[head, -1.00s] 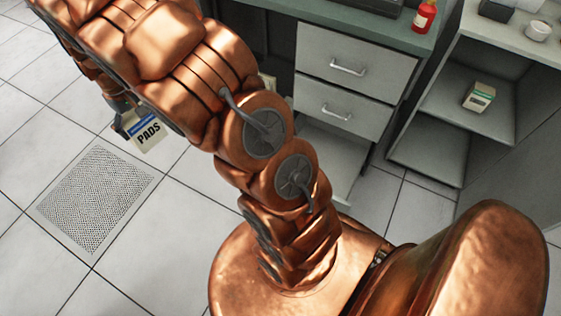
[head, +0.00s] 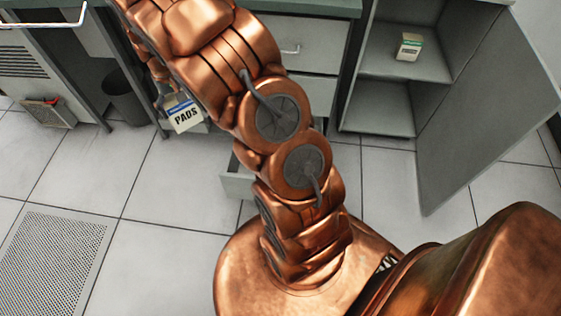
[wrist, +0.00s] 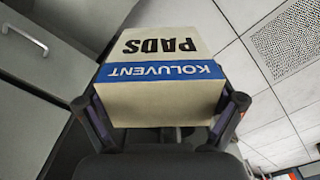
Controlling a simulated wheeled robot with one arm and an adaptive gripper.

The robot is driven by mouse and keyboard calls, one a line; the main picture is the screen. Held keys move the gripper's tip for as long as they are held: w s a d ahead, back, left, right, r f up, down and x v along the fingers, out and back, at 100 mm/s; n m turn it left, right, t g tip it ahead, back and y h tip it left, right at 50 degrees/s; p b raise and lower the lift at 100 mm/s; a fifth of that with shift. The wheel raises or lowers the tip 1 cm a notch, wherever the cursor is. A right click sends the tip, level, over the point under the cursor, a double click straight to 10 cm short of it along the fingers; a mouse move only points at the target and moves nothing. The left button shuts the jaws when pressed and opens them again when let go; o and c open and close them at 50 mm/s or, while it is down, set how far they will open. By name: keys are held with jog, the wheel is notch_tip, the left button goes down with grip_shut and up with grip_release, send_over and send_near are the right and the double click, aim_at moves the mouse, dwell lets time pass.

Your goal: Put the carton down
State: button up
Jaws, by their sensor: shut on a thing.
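A cream carton (head: 185,114) with a blue band and the word PADS hangs at the end of my arm in the head view, above the floor. In the wrist view the same carton (wrist: 165,62) shows KOLUVENT and PADS upside down. My gripper (wrist: 161,106) is shut on it, with one finger on each side of its near end. In the head view my arm hides most of my gripper.
A small white and green box (head: 409,46) stands on a cabinet shelf (head: 375,66) at the upper right. The cabinet door (head: 480,125) hangs open. A dark bin (head: 123,98) stands left of my arm. A low drawer (head: 236,184) sticks out. Tiled floor is clear at left.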

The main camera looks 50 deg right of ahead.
jog(key=s+d+f+m+b, duration=0.35)
jog(key=d+f+b, duration=0.6)
jog(key=f, duration=0.55)
jog(key=s+d+f+m+b, duration=0.35)
jog(key=d+f+b, duration=0.55)
jog(key=f, duration=0.5)
jog(key=s+d+f+m+b, duration=0.2)
jog(key=s+d+f+b, duration=0.35)
jog(key=d+f, duration=0.75)
jog(key=shift+w+a+f+b, duration=0.35)
jog(key=shift+f+b, duration=0.5)
jog(key=shift+f, duration=1.05)
jog(key=shift+w+a+f+b, duration=0.35)
jog(key=shift+f+b, duration=0.5)
jog(key=shift+f, duration=1.05)
jog(key=shift+w+a+f+b, duration=0.3)
jog(key=shift+f+b, duration=0.55)
jog(key=shift+f, duration=1.05)
jog(key=shift+f, duration=0.15)
jog(key=o, duration=1)
